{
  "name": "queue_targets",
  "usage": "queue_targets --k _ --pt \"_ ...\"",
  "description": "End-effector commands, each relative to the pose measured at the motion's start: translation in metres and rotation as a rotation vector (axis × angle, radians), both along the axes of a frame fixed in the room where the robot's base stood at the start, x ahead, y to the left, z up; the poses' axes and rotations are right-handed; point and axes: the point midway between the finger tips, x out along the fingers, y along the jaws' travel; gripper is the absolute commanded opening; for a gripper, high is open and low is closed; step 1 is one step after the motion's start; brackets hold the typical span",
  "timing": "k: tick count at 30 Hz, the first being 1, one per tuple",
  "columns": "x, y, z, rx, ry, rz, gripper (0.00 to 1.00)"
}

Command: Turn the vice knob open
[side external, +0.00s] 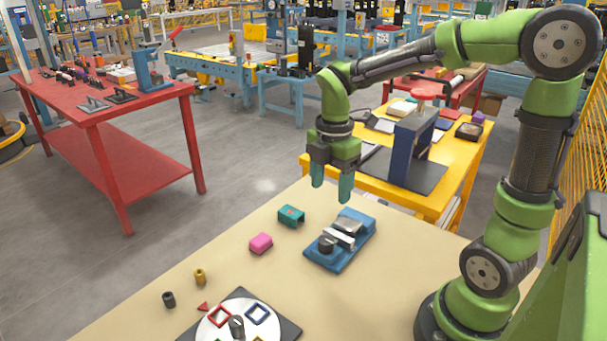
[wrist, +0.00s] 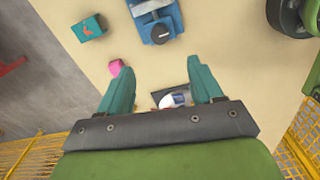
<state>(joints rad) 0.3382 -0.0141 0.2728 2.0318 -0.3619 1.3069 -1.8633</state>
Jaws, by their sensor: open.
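The blue vice (side external: 352,225) with silver jaws stands on the beige table. Its dark round knob (side external: 326,245) is at the end nearer the side camera. The vice also shows at the top of the wrist view (wrist: 146,8), with its knob (wrist: 160,35) facing my fingers. My gripper (side external: 332,187) is open and empty, pointing down well above the vice. In the wrist view my gripper (wrist: 158,66) has its teal fingers spread apart, and the knob lies beyond the fingertips, apart from them.
A teal block (side external: 291,216) and a pink block (side external: 261,243) lie left of the vice. A brass piece (side external: 200,276) and a dark cylinder (side external: 168,299) stand farther left. A dark board with a white disc (side external: 210,326) is at the front. A yellow table (side external: 453,160) stands behind.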

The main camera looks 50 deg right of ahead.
Motion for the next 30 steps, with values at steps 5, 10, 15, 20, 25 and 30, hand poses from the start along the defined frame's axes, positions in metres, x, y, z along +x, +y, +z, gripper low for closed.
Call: queue_targets --k 5,10,15,20,25,30 --pt "0.000 0.000 0.020 -0.001 -0.001 0.001 0.65" --pt "0.000 0.000 0.024 -0.001 0.000 0.000 0.65" --pt "0.000 0.000 0.024 -0.001 0.000 0.000 0.65" --pt "0.000 -0.001 0.024 -0.002 -0.003 -0.049 0.65" --pt "0.000 -0.001 0.016 0.017 -0.033 -0.354 0.65" --pt "-0.013 0.006 0.019 0.086 -0.130 -0.829 0.65"
